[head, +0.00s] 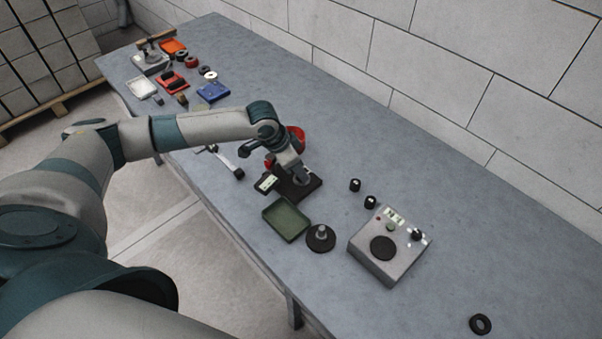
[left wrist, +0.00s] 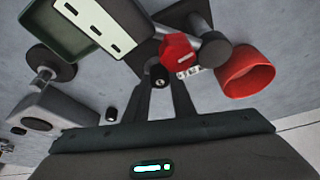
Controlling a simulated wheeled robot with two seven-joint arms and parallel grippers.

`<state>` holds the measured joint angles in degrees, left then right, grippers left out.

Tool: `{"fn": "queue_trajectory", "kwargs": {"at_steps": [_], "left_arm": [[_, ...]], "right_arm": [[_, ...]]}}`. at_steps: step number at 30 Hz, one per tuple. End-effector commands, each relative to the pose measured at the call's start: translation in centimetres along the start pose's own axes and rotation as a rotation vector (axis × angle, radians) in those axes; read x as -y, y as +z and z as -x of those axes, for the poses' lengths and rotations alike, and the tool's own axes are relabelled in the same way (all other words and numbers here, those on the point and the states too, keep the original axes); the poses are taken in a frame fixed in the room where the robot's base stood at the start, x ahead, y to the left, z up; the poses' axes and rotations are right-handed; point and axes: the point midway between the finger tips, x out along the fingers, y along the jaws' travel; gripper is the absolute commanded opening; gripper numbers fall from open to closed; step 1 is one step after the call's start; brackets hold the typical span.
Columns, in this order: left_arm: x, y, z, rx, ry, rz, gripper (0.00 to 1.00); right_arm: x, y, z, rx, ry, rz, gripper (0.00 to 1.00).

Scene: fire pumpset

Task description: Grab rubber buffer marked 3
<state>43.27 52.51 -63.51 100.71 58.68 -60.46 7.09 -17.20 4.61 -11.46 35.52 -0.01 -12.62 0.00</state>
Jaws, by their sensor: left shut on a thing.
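My left gripper (head: 302,178) reaches over the black base (head: 312,188) of a small pump-like assembly. In the left wrist view its two fingers (left wrist: 165,85) are close together, shut on a small black rubber buffer (left wrist: 158,77) with a dark hole in its end. I cannot read a number on it. Two other small black buffers, one nearer the assembly (head: 355,185) and one nearer the grey box (head: 370,202), stand on the table. Their marks are too small to read. My right gripper is not in view.
A red cup (left wrist: 247,72) and a red knob (left wrist: 178,48) are close to the fingers. A green tray (head: 287,218), a black disc with a stud (head: 320,238) and a grey control box (head: 390,246) stand nearby. A black ring (head: 480,324) lies far right; the table around it is clear.

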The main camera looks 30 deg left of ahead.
Motion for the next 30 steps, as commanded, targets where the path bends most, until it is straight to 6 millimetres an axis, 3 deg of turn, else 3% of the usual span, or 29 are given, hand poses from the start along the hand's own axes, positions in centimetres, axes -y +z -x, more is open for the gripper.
{"fn": "queue_trajectory", "kwargs": {"at_steps": [8,15,30], "left_arm": [[0.1,-0.3,0.7,-0.002,-0.001,0.000,0.00],[0.1,-1.6,3.5,-0.004,-0.003,-0.002,0.00],[-8.8,-6.2,7.6,-0.004,0.001,-0.004,0.00]], "right_arm": [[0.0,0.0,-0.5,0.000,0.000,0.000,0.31],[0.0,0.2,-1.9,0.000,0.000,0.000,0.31],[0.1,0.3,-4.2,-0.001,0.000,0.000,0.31]]}}
